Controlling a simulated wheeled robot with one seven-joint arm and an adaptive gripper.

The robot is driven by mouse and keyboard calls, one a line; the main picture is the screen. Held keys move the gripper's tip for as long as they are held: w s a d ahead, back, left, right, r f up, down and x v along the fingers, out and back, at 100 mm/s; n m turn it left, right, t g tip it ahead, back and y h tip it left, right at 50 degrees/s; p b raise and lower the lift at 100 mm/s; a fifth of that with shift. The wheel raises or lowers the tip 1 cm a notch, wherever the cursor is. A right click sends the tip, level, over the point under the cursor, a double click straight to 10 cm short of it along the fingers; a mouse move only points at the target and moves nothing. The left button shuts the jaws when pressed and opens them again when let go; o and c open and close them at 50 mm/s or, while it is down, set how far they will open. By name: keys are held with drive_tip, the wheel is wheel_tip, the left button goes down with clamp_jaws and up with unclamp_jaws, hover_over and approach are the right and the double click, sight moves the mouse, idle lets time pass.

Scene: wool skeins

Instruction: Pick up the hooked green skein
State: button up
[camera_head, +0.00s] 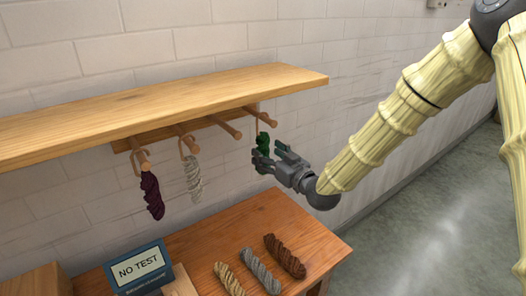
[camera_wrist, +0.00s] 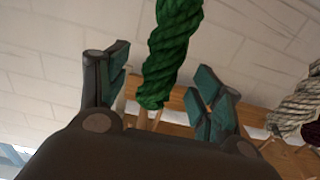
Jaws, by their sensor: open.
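The green skein (camera_head: 263,143) hangs by a loop from the rightmost wooden peg (camera_head: 262,117) under the shelf. My gripper (camera_head: 271,157) is at the skein and partly covers it in the head view. In the wrist view the green skein (camera_wrist: 171,50) hangs between the two spread fingers of my gripper (camera_wrist: 162,88), with space visible on both sides. My gripper is open and holds nothing.
A purple skein (camera_head: 151,194) and a pale grey skein (camera_head: 193,178) hang from pegs to the left; one peg (camera_head: 228,129) is bare. The wooden shelf (camera_head: 160,105) is above. Below, a table (camera_head: 215,240) carries several skeins and a "NO TEST" sign (camera_head: 138,268).

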sight(267, 143)
drive_tip(key=shift+p+x, duration=0.35)
drive_tip(key=shift+x, duration=1.25)
drive_tip(key=c, duration=1.1)
drive_tip(key=shift+r+b, duration=0.45)
drive_tip(key=shift+r, duration=0.35)
drive_tip(key=shift+r+b, duration=0.4)
drive_tip(key=shift+r, duration=0.55)
drive_tip(key=b+v, duration=0.3)
drive_tip(key=v, duration=1.5)
drive_tip(key=shift+b, duration=0.35)
drive_tip(key=shift+a, duration=0.15)
